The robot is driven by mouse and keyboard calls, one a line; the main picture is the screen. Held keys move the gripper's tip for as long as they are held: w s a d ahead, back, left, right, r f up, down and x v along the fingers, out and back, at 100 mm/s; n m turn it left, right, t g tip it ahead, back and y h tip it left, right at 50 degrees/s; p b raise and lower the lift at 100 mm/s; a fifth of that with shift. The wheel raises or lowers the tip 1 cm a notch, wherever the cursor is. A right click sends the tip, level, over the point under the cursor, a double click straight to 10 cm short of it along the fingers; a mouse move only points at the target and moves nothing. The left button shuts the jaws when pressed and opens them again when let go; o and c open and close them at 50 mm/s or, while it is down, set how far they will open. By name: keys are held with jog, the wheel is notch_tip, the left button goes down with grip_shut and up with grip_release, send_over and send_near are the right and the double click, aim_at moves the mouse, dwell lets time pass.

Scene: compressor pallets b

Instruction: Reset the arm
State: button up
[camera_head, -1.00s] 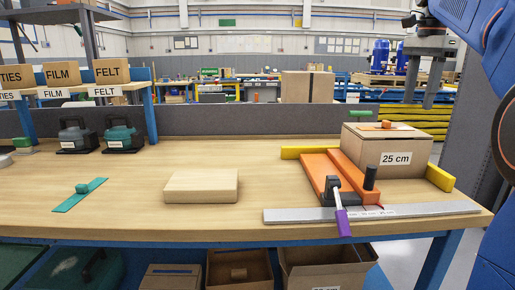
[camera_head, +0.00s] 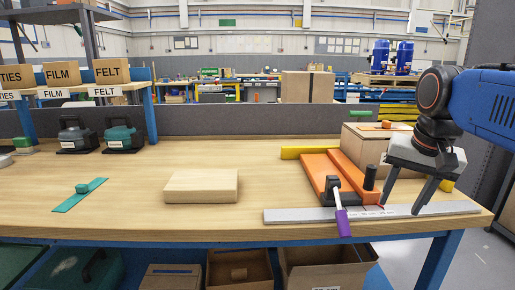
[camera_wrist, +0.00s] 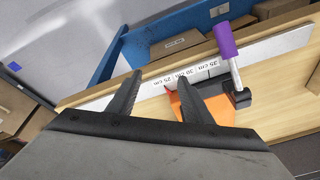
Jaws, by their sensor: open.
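My gripper (camera_head: 402,200) is at the right end of the workbench in the head view, pointing down in front of the cardboard box. Its two dark fingers are apart with nothing held between them. In the wrist view, my gripper (camera_wrist: 152,98) shows the same spread fingers, with the ruler (camera_wrist: 150,88) and part of the orange fixture (camera_wrist: 208,108) beyond them. The arm partly hides the box, including its label, and the right end of the yellow bar.
A steel ruler (camera_head: 300,215) lies along the bench's front edge, by an orange fixture (camera_head: 318,168) with a purple-handled clamp (camera_head: 343,222). The cardboard box (camera_head: 365,146) stands behind. A wooden block (camera_head: 202,186) and green strip (camera_head: 80,195) lie left, with bare bench around them.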

jog(key=s+a+f+n, duration=0.1)
jog(key=s+f+n, duration=0.2)
jog(key=f, duration=0.6)
jog(key=s+a+f+n+t, duration=0.1)
jog(key=s+a+f+n, duration=0.1)
jog(key=s+f, duration=0.6)
jog(key=shift+f+n+t, duration=0.3)
jog(key=shift+f+n, duration=0.1)
jog(key=shift+f, duration=0.1)
jog(key=shift+s, duration=0.1)
